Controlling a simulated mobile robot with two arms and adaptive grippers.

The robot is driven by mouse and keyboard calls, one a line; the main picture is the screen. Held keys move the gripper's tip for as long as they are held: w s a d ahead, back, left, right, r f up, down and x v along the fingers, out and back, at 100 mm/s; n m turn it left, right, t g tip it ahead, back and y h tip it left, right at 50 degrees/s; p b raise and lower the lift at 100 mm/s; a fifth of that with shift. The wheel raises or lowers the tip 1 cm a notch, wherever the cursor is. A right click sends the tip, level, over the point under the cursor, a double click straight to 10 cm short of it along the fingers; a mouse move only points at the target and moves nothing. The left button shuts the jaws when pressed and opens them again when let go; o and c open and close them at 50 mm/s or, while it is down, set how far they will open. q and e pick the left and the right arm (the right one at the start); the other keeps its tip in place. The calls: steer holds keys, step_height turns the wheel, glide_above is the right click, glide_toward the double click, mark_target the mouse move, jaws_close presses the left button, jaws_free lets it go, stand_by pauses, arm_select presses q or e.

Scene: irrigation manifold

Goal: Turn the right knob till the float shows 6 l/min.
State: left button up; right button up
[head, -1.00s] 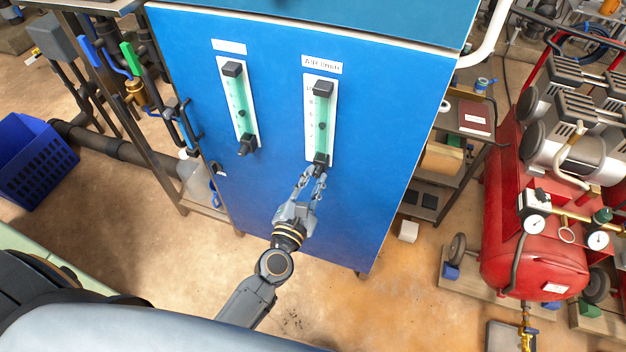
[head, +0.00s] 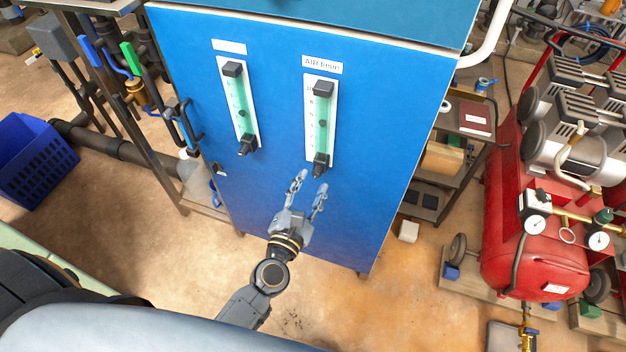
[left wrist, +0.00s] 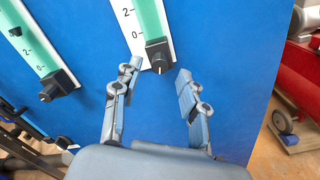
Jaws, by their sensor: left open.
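The right flowmeter (head: 321,118) is a green tube on a white scale plate on the blue cabinet front. Its dark float (head: 320,122) sits around the middle of the tube; the exact reading is too small to tell. The right knob (head: 319,166) is black, at the tube's lower end; it also shows in the left wrist view (left wrist: 158,60), with a light mark. My left gripper (head: 312,180) is open, its fingers pointing up just below the knob. In the left wrist view its fingertips (left wrist: 158,72) are apart, on either side below the knob, not touching it. My right gripper is not in view.
The left flowmeter (head: 239,105) with its own knob (head: 246,147) is beside it on the blue cabinet (head: 375,130). A red compressor (head: 530,240) stands at the right. A blue crate (head: 32,165) is on the floor at left. The panel below the knobs is bare.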

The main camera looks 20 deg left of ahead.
arm_select(q)
steer(key=s, duration=1)
steer(key=shift+a, duration=0.15)
steer(key=s+f+m+g+h+p, duration=0.1)
steer(key=s+f+m+g, duration=0.2)
steer(key=f+m, duration=0.75)
steer(key=s+f+m+g+h+p, duration=0.1)
steer(key=s+f+m+g, duration=0.4)
steer(key=f, duration=1)
steer(key=s+a+f+m+g+y+p, duration=0.1)
steer(key=s+a+f+m+g, duration=0.3)
steer(key=s+f+m, duration=0.4)
steer(key=s+a+f+m+g+y, duration=0.1)
steer(key=s+a+f+m+g, duration=0.3)
steer(key=s+f+m, duration=0.4)
steer(key=s+f+g, duration=0.1)
steer(key=s+f, duration=0.1)
steer(key=s, duration=0.4)
steer(key=shift+s+y+p, duration=0.2)
steer(key=shift+y+p, duration=0.1)
steer(key=shift+p, duration=0.1)
steer(key=shift+a+f, duration=0.1)
